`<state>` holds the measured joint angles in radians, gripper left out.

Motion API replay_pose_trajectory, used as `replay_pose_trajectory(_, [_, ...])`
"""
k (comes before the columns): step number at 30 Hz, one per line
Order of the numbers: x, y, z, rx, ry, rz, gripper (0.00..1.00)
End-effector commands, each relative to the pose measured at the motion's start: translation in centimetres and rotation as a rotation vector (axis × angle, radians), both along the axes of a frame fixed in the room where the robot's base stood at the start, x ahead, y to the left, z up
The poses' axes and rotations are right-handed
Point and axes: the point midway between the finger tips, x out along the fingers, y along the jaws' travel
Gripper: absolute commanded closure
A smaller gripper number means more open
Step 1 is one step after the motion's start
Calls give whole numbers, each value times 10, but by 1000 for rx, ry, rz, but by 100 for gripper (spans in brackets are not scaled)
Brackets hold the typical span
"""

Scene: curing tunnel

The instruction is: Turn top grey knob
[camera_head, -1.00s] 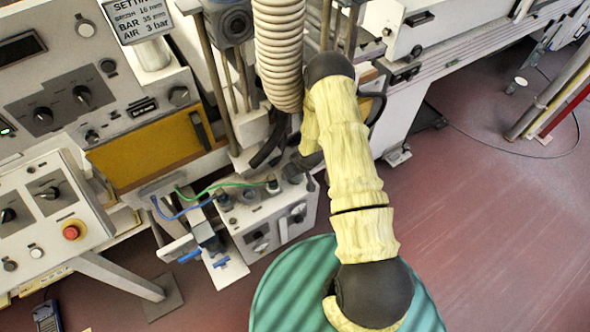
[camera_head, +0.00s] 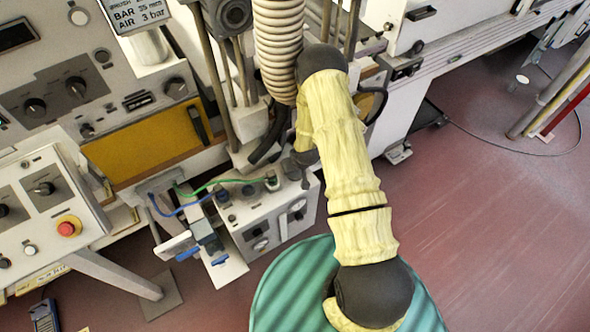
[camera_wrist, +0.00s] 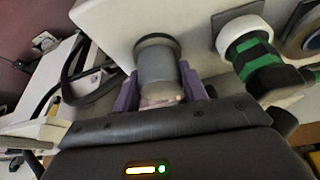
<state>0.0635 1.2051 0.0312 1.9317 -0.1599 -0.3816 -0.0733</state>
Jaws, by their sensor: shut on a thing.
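The top grey knob (camera_wrist: 155,66) is a grey cylinder with a darker rim at the unit's face, standing out from a pale control box. In the wrist view my gripper (camera_wrist: 159,86) has its purple fingers on both sides of the knob and is shut on it. In the head view my gripper (camera_head: 298,168) is at the top right end of the pale control box (camera_head: 284,228), partly hidden by my yellow-sleeved arm. The knob itself cannot be made out there.
Beside the knob is a green-and-black fitting (camera_wrist: 254,58) with a white collar. Green (camera_head: 215,184) and blue (camera_head: 180,209) hoses run to the box. A ribbed hose (camera_head: 277,50) hangs close to my arm.

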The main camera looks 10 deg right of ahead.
Motion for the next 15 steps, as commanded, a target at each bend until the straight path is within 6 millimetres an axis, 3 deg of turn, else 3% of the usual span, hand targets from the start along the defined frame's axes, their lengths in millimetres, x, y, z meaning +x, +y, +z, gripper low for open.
replay_pose_trajectory(11, [0,0,0,1,-1,-30,80])
replay_pose_trajectory(12, [0,0,0,1,-1,-30,50])
replay_pose_trajectory(15, [0,0,0,1,-1,-30,36])
